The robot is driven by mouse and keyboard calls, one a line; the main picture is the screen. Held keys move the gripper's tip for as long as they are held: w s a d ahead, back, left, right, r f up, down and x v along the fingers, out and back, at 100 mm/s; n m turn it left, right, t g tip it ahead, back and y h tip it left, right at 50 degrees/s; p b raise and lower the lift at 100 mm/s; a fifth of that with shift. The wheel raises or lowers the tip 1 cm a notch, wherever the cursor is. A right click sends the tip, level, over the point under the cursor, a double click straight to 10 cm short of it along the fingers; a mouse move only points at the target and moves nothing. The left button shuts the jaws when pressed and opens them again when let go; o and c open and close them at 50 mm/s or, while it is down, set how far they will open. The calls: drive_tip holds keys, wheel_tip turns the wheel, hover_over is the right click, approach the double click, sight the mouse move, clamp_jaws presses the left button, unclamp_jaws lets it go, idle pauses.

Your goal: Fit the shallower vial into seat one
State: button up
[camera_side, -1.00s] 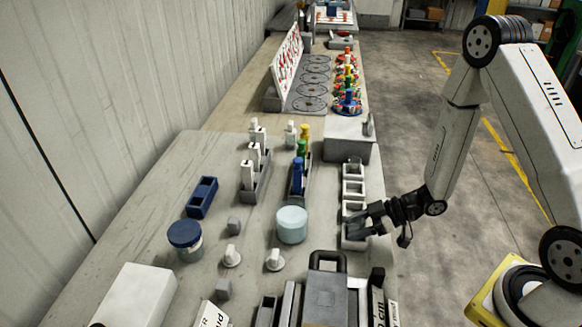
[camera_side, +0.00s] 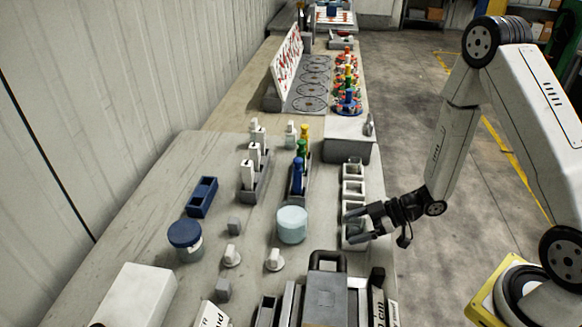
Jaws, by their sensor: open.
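Several white-capped vials (camera_side: 248,174) with dark marks stand upright in a grey rack (camera_side: 262,188) left of centre. Blue, green and yellow vials (camera_side: 298,174) stand in a second dark rack (camera_side: 303,194) to its right. I cannot tell which vial is the shallower one. A row of square white seats (camera_side: 353,171) runs along the right side of the table; I cannot tell which is seat one. My gripper (camera_side: 352,226) is open at the near end of this row, its fingers over the nearest seats and partly hiding them. I see no vial between the fingers.
A pale blue round container (camera_side: 292,225), a blue-lidded jar (camera_side: 186,241) and a blue two-hole block (camera_side: 202,197) stand on the near table. A grey box (camera_side: 348,140) is beyond the seats. A handled device (camera_side: 326,290) stands at the front.

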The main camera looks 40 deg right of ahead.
drive_tip(key=v, duration=1.2)
drive_tip(key=shift+d, duration=0.1)
idle(0.6)
drive_tip(key=w+d+r+m+g+h, duration=0.1)
drive_tip(key=w+d+r+m+h, duration=0.15)
drive_tip(key=w+m+h, duration=0.55)
drive_tip(key=s+a+r+m+g+h, duration=0.1)
drive_tip(key=s+a+r+m+g, duration=0.1)
drive_tip(key=s+a, duration=0.6)
drive_tip(key=shift+s+a+r+g+h, duration=0.25)
drive_tip(key=shift+s+r+g+h, duration=0.1)
drive_tip(key=shift+r+g, duration=0.6)
